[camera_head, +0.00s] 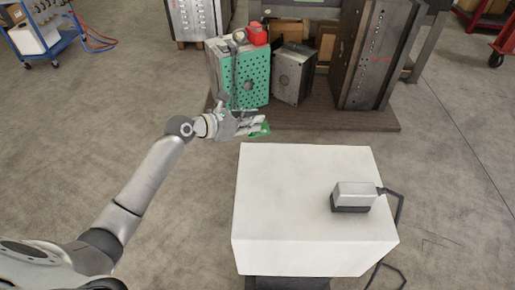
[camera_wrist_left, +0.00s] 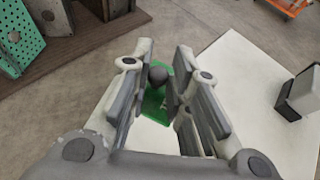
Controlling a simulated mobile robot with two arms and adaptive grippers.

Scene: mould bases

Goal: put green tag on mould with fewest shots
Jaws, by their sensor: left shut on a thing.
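My left gripper (camera_head: 252,126) is shut on the green tag (camera_head: 262,130), held in the air between the white table and the moulds. In the left wrist view the tag (camera_wrist_left: 155,106) lies between the fingers, with a dark rounded knob by it. Moulds stand on a dark base: a green-faced mould with many holes (camera_head: 251,80), a smaller grey mould (camera_head: 292,76) leaning beside it, and a large dark mould (camera_head: 372,55) at right. A red block (camera_head: 256,34) sits on top of the green-faced mould. Any shot counts are unreadable. My right gripper is out of view.
A white table (camera_head: 290,185) stands in front, bare except for a grey box device (camera_head: 355,195) with a black cable. The dark base (camera_head: 320,118) bears the moulds. A blue cart (camera_head: 45,45) is at far left. Another mould (camera_head: 198,20) stands behind.

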